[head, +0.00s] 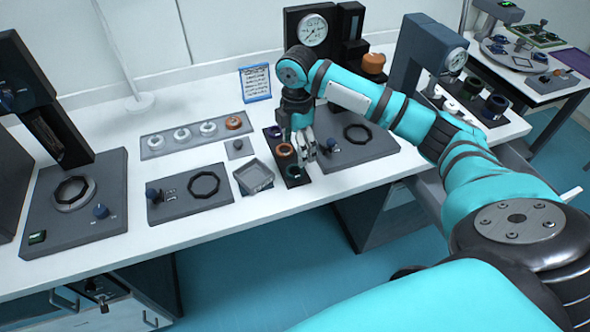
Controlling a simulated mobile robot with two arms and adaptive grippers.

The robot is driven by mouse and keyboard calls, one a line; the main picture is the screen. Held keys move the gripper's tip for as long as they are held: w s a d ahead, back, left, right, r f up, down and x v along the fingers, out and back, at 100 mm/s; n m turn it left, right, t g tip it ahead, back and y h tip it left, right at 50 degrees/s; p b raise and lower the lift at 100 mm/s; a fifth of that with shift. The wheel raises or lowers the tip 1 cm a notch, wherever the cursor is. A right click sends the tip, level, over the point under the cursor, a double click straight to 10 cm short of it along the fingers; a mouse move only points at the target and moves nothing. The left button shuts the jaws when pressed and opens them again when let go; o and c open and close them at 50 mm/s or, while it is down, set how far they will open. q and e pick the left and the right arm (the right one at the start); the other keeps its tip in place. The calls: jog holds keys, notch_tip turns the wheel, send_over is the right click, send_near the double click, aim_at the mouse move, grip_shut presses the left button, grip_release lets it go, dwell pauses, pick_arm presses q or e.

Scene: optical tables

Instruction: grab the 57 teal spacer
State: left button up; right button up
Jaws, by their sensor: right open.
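A small dark tray (302,182) on the white table holds a column of ring-shaped spacers. A teal ring (293,171) sits at its near end, with an orange-brown ring (284,150) behind it and a purple ring (272,131) at the far end. No number can be read on the teal ring. My right gripper (309,158) points down just above the tray's right side, close to the orange-brown and teal rings. It is open, with nothing seen between its fingers. My left gripper is not in view.
A grey square bin (254,177) stands just left of the tray. A grey plate (194,135) with white rings and an orange ring lies behind it. Grey fixture plates with black rings flank the tray. A dial gauge (313,30) stands behind my right arm.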

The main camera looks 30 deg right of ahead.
aim_at(295, 170)
notch_tip(295, 170, down, 3)
jog(key=shift+f, duration=0.2)
jog(key=shift+w+a+f+p, duration=0.1)
jog(key=shift+f+p, duration=0.35)
jog(key=shift+f, duration=0.1)
notch_tip(295, 170, down, 4)
jog(key=shift+w+f+p, duration=0.15)
jog(key=shift+f+p, duration=0.05)
jog(key=shift+p, duration=0.25)
jog(key=shift+c, duration=0.3)
jog(key=c, duration=1.1)
